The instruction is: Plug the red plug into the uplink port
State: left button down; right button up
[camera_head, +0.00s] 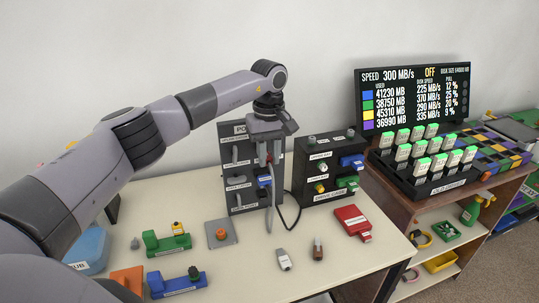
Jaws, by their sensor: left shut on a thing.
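My left gripper (268,152) is in front of the upper part of a dark upright panel labelled "PC" (232,150). The port labels are too small to read, so I cannot single out the uplink port. My right gripper is out of view.
A dark box (328,151) with blue and green plug-in units stands to the right. A red unit (351,219), a grey stick (284,260), a brown piece (318,249) and green (166,243) and blue (178,284) blocks lie on the table. The front right is clear.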

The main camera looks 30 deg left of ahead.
aim_at(268, 157)
pick_arm(q)
jog(key=shift+w+a, duration=0.15)
jog(key=shift+a, duration=0.05)
jog(key=c, duration=0.9)
grip_release()
jog(key=shift+o, duration=0.2)
jog(key=shift+r+p, duration=1)
jog(key=shift+r, duration=1.5)
